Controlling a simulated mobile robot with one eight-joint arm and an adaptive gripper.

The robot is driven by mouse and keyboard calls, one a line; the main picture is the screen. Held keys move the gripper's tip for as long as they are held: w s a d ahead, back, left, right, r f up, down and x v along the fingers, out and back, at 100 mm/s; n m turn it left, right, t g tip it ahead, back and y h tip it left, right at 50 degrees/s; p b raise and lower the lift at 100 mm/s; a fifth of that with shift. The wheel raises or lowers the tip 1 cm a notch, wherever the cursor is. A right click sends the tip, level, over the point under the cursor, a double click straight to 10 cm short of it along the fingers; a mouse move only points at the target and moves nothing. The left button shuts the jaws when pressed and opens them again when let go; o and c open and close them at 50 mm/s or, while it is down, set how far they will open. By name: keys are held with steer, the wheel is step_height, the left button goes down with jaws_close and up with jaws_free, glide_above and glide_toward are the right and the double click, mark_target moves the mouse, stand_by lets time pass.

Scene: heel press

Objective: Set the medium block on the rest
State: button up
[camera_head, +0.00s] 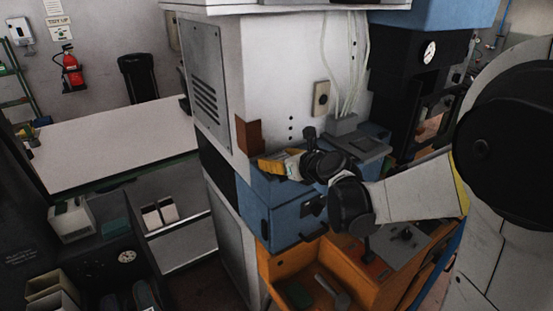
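My arm reaches in from the right, and its dark wrist ends at the blue ledge (270,203) of the white machine. My gripper (287,164) is small and partly hidden by the wrist; I cannot tell whether it is open or shut. A yellow-orange piece (270,167) lies or is held right at the gripper, touching or nearly so. A brown upright piece (248,137) stands against the machine's front left corner, just behind it. I cannot tell which of these is the medium block or the rest.
An orange bin (283,263) with a few tools sits below the ledge, beside a control panel (403,236). A grey pad (356,146) lies right of the wrist. A white-topped table (100,150) stands at left, largely clear. Dark shelving with small boxes (72,222) is at lower left.

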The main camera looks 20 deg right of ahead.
steer(key=o, duration=1.5)
steer(key=v, duration=1.2)
